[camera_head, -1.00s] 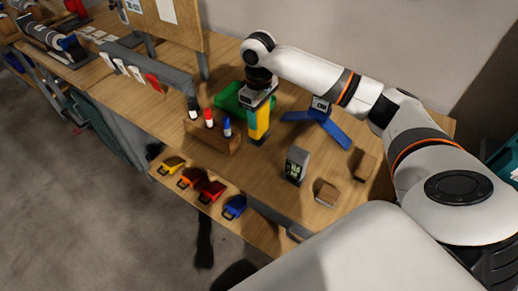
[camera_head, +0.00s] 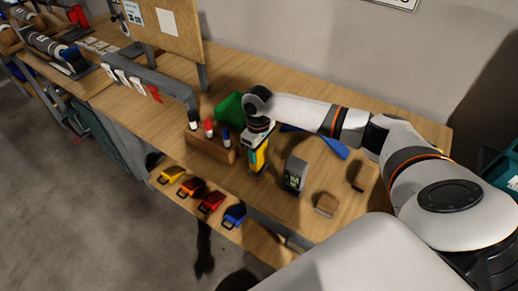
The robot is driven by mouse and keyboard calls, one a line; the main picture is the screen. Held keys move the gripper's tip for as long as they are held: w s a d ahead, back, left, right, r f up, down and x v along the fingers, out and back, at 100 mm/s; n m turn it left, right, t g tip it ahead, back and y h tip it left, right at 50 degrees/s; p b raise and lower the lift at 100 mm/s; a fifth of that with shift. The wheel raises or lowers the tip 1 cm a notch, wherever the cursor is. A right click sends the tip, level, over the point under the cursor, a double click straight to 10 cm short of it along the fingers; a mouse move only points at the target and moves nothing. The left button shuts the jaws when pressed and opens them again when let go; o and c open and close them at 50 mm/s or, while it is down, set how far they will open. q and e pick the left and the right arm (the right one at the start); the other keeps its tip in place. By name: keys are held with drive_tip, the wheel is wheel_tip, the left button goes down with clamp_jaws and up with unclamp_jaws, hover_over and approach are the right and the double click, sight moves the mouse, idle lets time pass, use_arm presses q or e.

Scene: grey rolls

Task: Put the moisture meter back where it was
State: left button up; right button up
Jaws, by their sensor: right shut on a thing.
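The moisture meter, a yellow tool with dark parts (camera_head: 258,159), hangs upright below my right gripper (camera_head: 257,142). The right gripper is shut on its upper end and points down. The tool is right of the wooden marker block (camera_head: 208,149) and left of a grey device with a screen (camera_head: 294,175). I cannot tell whether its lower end touches the bench. My left gripper is not in view.
A green bin (camera_head: 231,110) stands behind the marker block. A blue flat piece (camera_head: 334,146) lies partly hidden behind my right arm. Small wooden blocks (camera_head: 326,205) sit at right. Several coloured small bins (camera_head: 211,201) line the lower front shelf of the wooden bench (camera_head: 150,118).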

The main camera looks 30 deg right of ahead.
drive_tip(key=o, duration=0.9)
wheel_tip(320, 180, up, 12)
drive_tip(key=shift+w+r+b, duration=0.1)
drive_tip(key=shift+b, duration=0.5)
